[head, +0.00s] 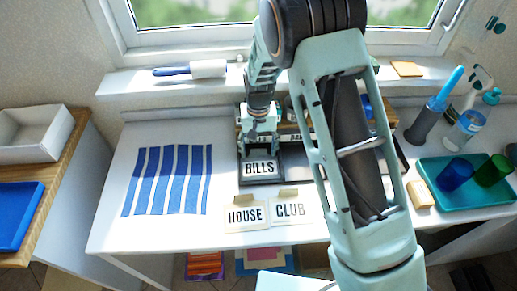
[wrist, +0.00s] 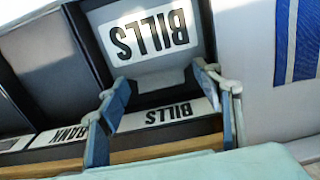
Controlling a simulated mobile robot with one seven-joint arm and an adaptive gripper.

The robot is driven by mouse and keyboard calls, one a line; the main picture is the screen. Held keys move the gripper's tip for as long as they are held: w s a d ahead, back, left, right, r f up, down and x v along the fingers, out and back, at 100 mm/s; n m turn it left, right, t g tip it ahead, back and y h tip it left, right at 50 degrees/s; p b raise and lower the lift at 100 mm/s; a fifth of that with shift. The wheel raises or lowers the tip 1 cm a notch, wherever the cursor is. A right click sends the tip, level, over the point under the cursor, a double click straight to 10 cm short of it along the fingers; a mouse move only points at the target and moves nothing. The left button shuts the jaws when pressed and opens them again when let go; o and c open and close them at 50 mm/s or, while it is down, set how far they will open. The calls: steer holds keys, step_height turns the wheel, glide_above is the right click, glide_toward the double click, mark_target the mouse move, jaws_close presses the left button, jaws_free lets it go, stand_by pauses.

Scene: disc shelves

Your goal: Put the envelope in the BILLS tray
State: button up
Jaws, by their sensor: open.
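A white rectangular piece marked BILLS (head: 260,168), which looks like the envelope, lies inside a dark tray (head: 270,182) on the white table. It also shows upside down in the wrist view (wrist: 150,35). A second BILLS label (wrist: 168,115) is on the strip along the tray's far edge. My gripper (head: 261,150) is over the far part of this tray.
A BANK label (wrist: 72,132) marks the neighbouring dark tray. HOUSE (head: 246,214) and CLUB (head: 290,209) cards lie in front of the trays. A blue-striped cloth (head: 168,180) lies left. A teal tray (head: 465,200) with cups stands right. My arm hides part of the tray row.

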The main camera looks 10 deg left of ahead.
step_height(320, 180, up, 12)
stand_by(0.4)
stand_by(0.3)
